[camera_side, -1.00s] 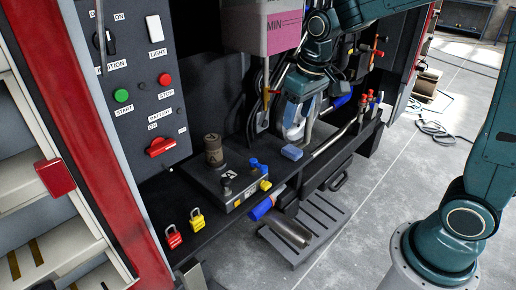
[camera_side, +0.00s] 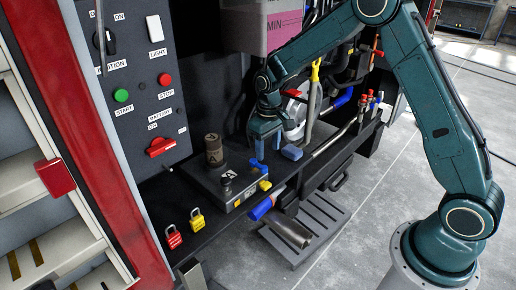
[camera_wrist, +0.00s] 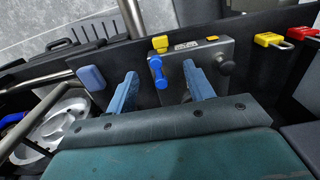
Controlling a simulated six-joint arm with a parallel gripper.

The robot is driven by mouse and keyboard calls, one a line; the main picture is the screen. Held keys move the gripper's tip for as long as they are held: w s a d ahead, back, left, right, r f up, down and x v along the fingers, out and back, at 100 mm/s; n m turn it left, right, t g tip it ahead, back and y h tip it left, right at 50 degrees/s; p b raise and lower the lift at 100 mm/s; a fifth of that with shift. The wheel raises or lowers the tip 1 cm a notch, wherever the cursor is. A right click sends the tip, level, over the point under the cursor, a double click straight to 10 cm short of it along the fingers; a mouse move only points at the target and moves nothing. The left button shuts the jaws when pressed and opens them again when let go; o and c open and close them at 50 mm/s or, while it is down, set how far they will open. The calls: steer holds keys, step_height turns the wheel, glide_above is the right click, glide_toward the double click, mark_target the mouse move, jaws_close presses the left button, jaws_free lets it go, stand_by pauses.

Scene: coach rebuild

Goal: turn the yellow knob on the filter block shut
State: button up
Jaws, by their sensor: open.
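The filter block (camera_side: 208,177) is a dark box on the black shelf, with a light front face and a black round knob (camera_side: 228,177) on top. The yellow knob (camera_side: 265,185) sticks out low at its right front corner; in the wrist view the yellow knob (camera_wrist: 160,43) shows beyond the blue handle (camera_wrist: 156,70). My gripper (camera_side: 267,150) hangs over the block's back right corner, fingers down and empty. In the wrist view my gripper (camera_wrist: 163,86) has its fingers wide apart, the blue handle showing between them. The yellow knob lies beyond the fingertips, apparently untouched.
A brown cylinder (camera_side: 214,150) stands behind the block. A blue piece (camera_side: 292,152) sits to the right of my gripper, with hoses and a white round part beyond. Red (camera_side: 173,237) and yellow (camera_side: 197,220) padlocks lie at the front left. A blue-sleeved pipe (camera_side: 262,208) lies below the shelf edge.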

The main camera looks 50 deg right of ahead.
mark_target(267, 185)
step_height(267, 185, down, 14)
steer(key=shift+r, duration=0.1)
stand_by(0.9)
steer(key=c, duration=1)
